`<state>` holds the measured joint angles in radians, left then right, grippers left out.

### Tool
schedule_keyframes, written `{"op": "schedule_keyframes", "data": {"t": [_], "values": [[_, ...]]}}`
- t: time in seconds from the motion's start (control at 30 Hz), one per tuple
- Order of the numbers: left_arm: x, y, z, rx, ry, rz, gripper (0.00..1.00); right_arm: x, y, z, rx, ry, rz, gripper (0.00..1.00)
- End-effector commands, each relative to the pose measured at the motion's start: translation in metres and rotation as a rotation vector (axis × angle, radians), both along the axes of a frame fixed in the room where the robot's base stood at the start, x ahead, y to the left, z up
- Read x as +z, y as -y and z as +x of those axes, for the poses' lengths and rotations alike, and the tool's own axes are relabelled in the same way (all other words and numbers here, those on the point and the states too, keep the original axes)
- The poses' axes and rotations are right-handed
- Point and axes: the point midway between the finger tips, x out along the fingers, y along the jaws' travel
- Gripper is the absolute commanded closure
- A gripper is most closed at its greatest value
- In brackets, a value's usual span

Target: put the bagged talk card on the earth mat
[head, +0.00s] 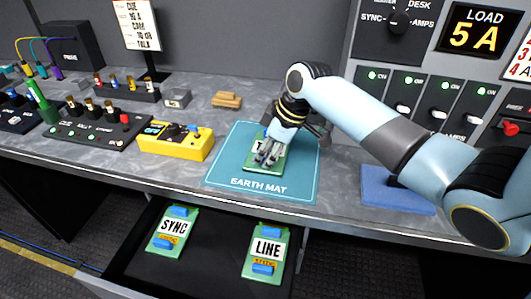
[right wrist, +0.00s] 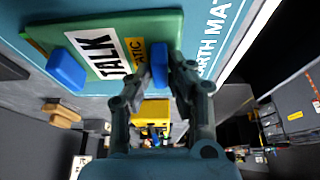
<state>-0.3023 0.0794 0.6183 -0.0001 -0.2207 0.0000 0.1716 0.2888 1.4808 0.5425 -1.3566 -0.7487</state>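The talk card (right wrist: 125,45) is a green slab with a white TALK label, an orange strip and two blue blocks. In the head view the card (head: 250,162) is over the teal earth mat (head: 222,172), inside its edges. It looks flat on or just above the mat; I cannot tell which. My right gripper (head: 267,157) points down over the card and hides much of it. In the right wrist view its fingers (right wrist: 168,75) are closed around one blue block of the card. My left gripper is out of view.
An open drawer below holds a SYNC card (head: 172,229) and a LINE card (head: 266,252). A yellow box (head: 175,142) stands left of the mat, wooden pieces (head: 227,100) behind it, and a blue pad (head: 396,190) to the right. A switch panel (head: 425,95) rises at the back right.

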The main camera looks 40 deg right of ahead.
Motion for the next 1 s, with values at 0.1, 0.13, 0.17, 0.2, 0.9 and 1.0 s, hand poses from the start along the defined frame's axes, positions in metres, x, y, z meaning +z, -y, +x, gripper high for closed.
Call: {"op": "schedule_keyframes", "data": {"t": [0.1,0.13,0.17,0.2,0.9,1.0], "values": [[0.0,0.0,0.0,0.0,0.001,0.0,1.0,0.0,0.0,0.0,0.0,0.0,0.0,0.65],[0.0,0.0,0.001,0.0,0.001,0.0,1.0,0.0,0.0,0.0,0.0,0.0,0.0,0.61],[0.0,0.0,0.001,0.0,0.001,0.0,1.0,0.0,0.0,0.0,0.0,0.0,0.0,0.61],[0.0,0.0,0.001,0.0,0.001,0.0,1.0,0.0,0.0,0.0,0.0,0.0,0.0,0.61],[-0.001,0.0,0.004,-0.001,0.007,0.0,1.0,0.083,0.023,-0.026,0.001,0.004,-0.004,0.61],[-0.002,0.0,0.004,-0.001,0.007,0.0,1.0,0.098,0.027,-0.031,0.001,0.002,-0.003,0.61]]}}
